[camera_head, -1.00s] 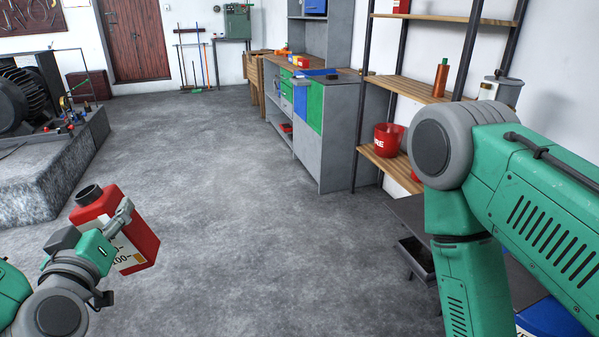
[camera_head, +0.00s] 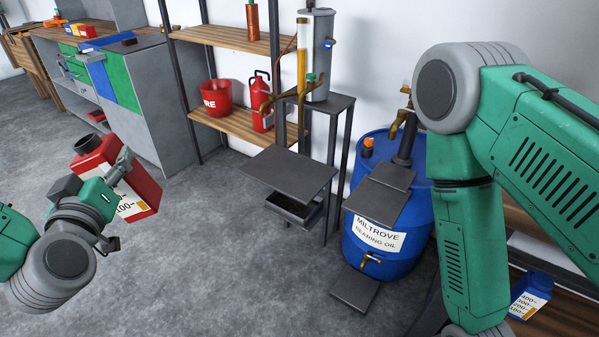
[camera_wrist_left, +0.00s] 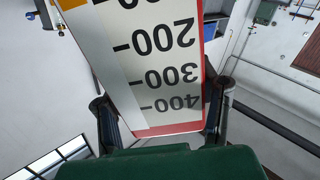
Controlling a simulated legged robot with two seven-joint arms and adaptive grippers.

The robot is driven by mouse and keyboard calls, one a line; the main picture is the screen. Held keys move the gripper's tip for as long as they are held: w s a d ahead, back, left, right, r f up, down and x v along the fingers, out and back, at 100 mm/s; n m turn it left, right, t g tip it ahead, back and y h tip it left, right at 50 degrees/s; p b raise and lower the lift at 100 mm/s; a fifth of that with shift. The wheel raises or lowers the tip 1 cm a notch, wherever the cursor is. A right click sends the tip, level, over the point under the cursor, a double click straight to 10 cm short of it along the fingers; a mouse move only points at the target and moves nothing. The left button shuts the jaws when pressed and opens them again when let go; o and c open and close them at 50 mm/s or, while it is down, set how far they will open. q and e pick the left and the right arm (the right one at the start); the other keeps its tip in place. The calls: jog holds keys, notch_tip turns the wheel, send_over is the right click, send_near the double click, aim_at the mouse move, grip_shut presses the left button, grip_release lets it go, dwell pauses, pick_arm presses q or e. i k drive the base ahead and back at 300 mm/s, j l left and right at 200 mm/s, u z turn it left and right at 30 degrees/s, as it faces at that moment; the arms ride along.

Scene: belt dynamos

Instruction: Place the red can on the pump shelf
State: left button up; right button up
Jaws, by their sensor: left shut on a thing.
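The red can (camera_head: 142,187) has a dark open neck and a white scale label. My left gripper (camera_head: 110,180) is shut on it and holds it up, a little tilted, in the left of the head view. In the left wrist view, the can's label (camera_wrist_left: 160,65) sits between the two fingers (camera_wrist_left: 163,118). Several dark plates stand around the pump (camera_head: 400,120) and the blue oil drum (camera_head: 410,255): one on the drum (camera_head: 380,197), a low one (camera_head: 355,287), and one left of it (camera_head: 290,172). I cannot tell which is the pump shelf. My right gripper is out of view.
A rack holds a red fire bucket (camera_head: 216,98) and a red extinguisher (camera_head: 262,103). A grey cylinder (camera_head: 317,55) stands on a dark stand. A blue can (camera_head: 530,296) is at the lower right. My right arm covers the right side. The floor (camera_head: 220,250) is clear.

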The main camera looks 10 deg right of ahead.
aim_at(377, 200)
jog(key=i+j+z, duration=0.1)
jog(key=z, duration=0.35)
jog(key=i+j+z, duration=0.1)
jog(key=z, duration=0.4)
jog(key=j+z, duration=0.15)
jog(key=z, duration=0.3)
jog(key=j+z, duration=0.2)
jog(key=z, duration=0.3)
jog(key=j+z, duration=0.7)
jog(key=i+l, duration=0.05)
jog(key=l, duration=0.05)
